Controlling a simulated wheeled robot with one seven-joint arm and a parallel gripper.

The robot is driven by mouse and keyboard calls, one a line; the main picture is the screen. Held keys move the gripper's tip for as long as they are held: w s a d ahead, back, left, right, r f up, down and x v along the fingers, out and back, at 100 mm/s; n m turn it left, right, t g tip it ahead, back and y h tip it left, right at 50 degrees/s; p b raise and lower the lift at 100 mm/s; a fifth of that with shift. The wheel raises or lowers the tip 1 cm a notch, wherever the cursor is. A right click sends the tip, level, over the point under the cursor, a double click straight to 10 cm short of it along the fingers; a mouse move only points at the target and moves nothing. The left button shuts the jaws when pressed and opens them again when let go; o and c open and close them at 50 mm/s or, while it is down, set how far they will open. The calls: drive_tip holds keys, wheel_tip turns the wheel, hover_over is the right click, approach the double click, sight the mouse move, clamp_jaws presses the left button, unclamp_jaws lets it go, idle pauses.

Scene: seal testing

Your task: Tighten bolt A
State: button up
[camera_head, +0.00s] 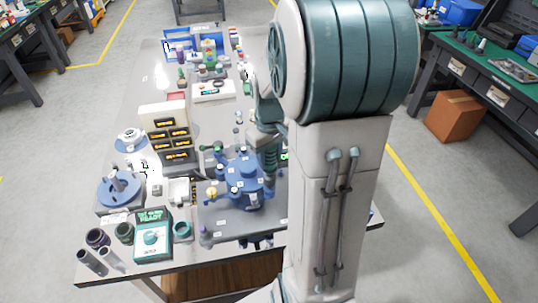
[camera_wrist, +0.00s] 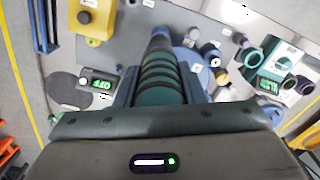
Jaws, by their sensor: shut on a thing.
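My gripper (camera_wrist: 160,84) is shut on a teal ribbed tool handle (camera_wrist: 160,68), which points away from the wrist and narrows to a dark blue shaft. In the head view the tool (camera_head: 269,150) stands roughly upright at the right side of the round blue fixture (camera_head: 238,172). The fixture sits on a grey plate (camera_head: 222,219) with small white labels; part of its blue body (camera_wrist: 196,66) shows beside the tool in the wrist view. The tool's tip is hidden, so I cannot tell whether it touches a bolt. Bolt A cannot be made out.
A teal control box (camera_head: 153,238) reading READY stands at the front left of the table. A blue round stand (camera_head: 119,189) and dark bins (camera_head: 168,141) are left of the fixture. The wrist view shows a yellow button box (camera_wrist: 92,20) and a display (camera_wrist: 97,84) reading OFF.

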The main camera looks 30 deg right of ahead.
drive_tip(key=shift+f+b, duration=0.65)
drive_tip(key=shift+f, duration=0.15)
idle(1.2)
drive_tip(key=shift+r, duration=0.15)
drive_tip(key=shift+r+p, duration=1.95)
drive_tip(key=shift+r, duration=0.5)
